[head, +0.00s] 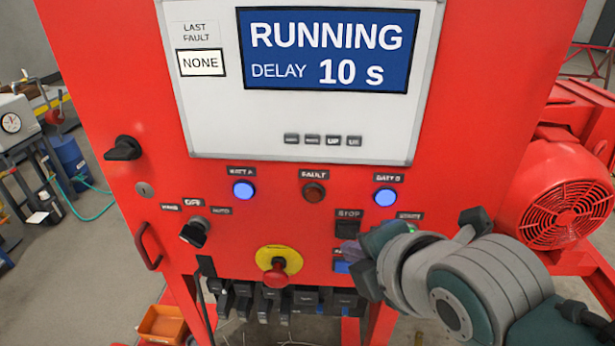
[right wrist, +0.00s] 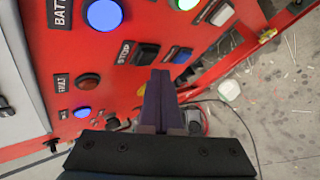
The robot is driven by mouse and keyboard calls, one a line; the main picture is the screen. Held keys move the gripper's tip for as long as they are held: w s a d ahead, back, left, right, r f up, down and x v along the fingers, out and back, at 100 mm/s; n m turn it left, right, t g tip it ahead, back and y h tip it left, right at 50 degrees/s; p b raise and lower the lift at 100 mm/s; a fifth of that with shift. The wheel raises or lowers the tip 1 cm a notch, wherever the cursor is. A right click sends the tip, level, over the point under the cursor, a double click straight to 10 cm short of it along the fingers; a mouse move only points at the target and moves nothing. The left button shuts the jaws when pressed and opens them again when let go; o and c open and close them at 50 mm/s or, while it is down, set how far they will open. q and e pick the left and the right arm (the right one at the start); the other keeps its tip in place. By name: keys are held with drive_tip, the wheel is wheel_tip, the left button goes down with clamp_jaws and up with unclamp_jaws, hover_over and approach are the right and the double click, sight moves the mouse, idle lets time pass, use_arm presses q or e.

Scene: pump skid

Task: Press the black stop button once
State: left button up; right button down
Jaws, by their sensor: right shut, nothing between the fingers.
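The black stop button (head: 346,229) sits under the STOP label (head: 347,213) on the red panel. In the right wrist view the black button (right wrist: 146,55) shows just beyond my fingertips. My right gripper (head: 347,252) is shut and empty, close in front of the panel just below the button. The display (head: 330,50) reads RUNNING, DELAY 10 s. My left gripper is not in view.
A red mushroom button (head: 275,272) on a yellow plate is at lower left of the gripper. Blue BATT B light (head: 385,197) is close to the right arm. A black selector knob (head: 195,232) is further left. A red motor (head: 565,190) stands at right.

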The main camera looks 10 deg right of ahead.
idle(0.5)
drive_tip(key=shift+w, duration=0.15)
drive_tip(key=shift+w+d, duration=0.1)
drive_tip(key=shift+w, duration=0.15)
drive_tip(key=shift+w, duration=0.15)
idle(0.4)
drive_tip(key=shift+w+d, duration=0.15)
drive_tip(key=shift+w, duration=0.1)
idle(0.5)
drive_tip(key=shift+s, duration=0.15)
drive_tip(key=shift+s+a+p, duration=0.25)
drive_tip(key=shift+s+p, duration=0.3)
drive_tip(key=shift+s, duration=0.1)
